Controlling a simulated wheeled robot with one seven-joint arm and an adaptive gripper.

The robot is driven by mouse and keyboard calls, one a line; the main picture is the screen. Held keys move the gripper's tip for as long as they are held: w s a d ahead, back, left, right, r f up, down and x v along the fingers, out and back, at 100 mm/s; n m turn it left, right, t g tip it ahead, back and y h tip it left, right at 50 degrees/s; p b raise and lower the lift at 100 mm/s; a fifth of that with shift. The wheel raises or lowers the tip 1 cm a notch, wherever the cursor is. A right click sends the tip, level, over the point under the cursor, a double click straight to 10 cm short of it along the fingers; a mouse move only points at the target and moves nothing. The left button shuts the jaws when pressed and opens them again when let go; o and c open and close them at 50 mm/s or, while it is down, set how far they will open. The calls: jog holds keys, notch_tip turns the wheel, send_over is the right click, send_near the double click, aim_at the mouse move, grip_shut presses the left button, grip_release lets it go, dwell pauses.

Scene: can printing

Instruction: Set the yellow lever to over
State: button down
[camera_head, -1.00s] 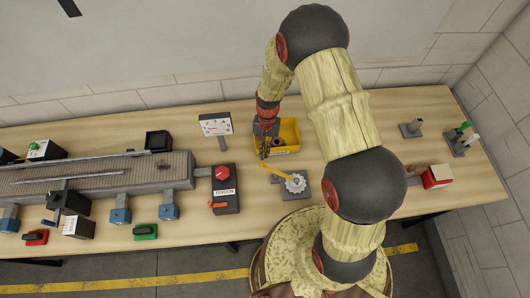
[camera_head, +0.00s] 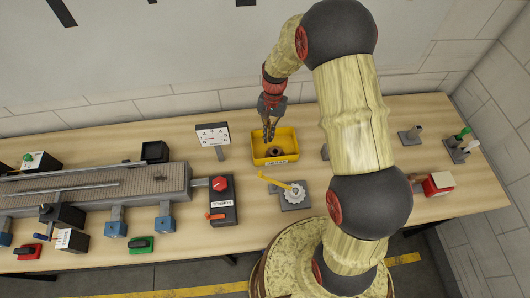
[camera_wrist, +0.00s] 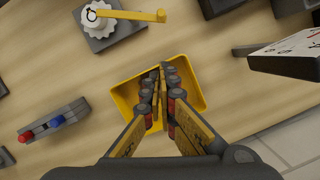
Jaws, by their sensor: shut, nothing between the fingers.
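The yellow lever (camera_head: 273,182) is a thin bar on a white toothed dial (camera_head: 295,192) fixed to a grey base plate on the table. In the head view it points up and left from the dial. The wrist view shows the lever (camera_wrist: 140,15) at the top, reaching right from the dial (camera_wrist: 97,16). My gripper (camera_head: 269,138) is shut and empty, above the yellow bin and apart from the lever. In the wrist view, the fingers (camera_wrist: 162,70) come together over the bin. No "over" mark is readable.
The yellow bin (camera_head: 258,154) stands behind the lever, with a dark round part inside. A white gauge panel (camera_head: 212,135) stands to its left. The tension box (camera_head: 222,212) and conveyor (camera_head: 150,180) lie further left. Bare table surrounds the lever's base.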

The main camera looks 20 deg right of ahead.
jog(key=s+a+f+p, duration=0.1)
jog(key=s+a+f, duration=0.1)
jog(key=f, duration=0.2)
jog(key=s+a+f+p, duration=0.1)
jog(key=s+f, duration=0.2)
jog(key=f, duration=0.2)
jog(key=shift+s+a, duration=0.25)
jog(key=shift+a, duration=0.1)
jog(key=shift+f, duration=0.1)
jog(key=shift+a, duration=0.1)
jog(key=shift+s+a+n, duration=0.45)
jog(key=shift+s+n, duration=0.05)
jog(key=v, duration=1.2)
jog(key=shift+w, duration=0.2)
